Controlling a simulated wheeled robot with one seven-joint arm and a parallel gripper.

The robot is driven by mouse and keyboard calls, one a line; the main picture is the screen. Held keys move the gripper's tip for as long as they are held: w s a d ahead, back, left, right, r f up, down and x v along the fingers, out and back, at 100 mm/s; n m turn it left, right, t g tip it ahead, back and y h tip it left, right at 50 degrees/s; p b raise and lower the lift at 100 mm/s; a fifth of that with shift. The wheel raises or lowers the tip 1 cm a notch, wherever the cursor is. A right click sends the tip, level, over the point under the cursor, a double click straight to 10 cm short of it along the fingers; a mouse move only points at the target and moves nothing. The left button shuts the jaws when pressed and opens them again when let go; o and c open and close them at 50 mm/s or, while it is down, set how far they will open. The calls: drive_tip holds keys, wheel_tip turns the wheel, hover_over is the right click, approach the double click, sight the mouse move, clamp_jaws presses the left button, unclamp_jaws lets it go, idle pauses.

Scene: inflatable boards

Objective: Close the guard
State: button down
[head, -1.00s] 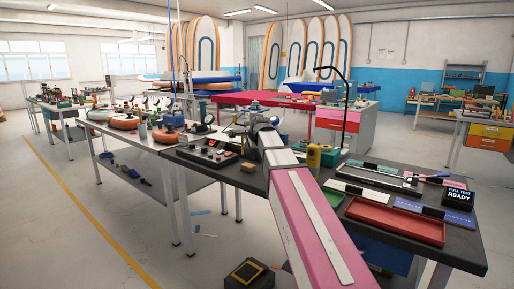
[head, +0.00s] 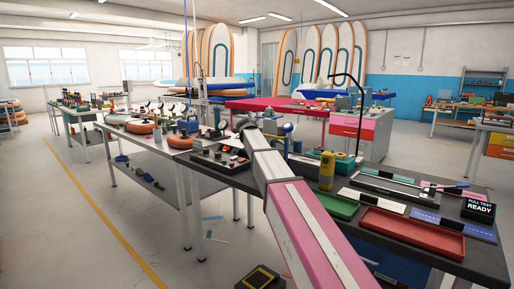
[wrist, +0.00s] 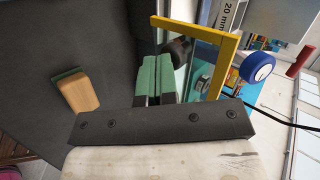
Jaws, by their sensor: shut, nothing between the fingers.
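In the wrist view, the guard appears as a yellow frame (wrist: 198,29) with a clear panel, to the right of my gripper. Its top bar slopes down to the right and one side bar runs down toward the gripper's black plate. My gripper (wrist: 166,66) has green finger pads that are shut together with nothing between them. The fingers are close to the frame's left part; I cannot tell if they touch it. A dark part sits behind the clear panel. In the head view, my arm hides the gripper, and I cannot make out the guard clearly.
A wooden block with a green edge (wrist: 80,92) lies left of the fingers. A blue round knob or gauge (wrist: 257,67) and a black cable are at right. On the bench are a yellow device (head: 327,171), a red tray (head: 412,232) and a display (head: 479,208).

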drive_tip(key=shift+w+d, duration=0.25)
drive_tip(key=shift+w, duration=0.8)
drive_tip(key=shift+w, duration=0.15)
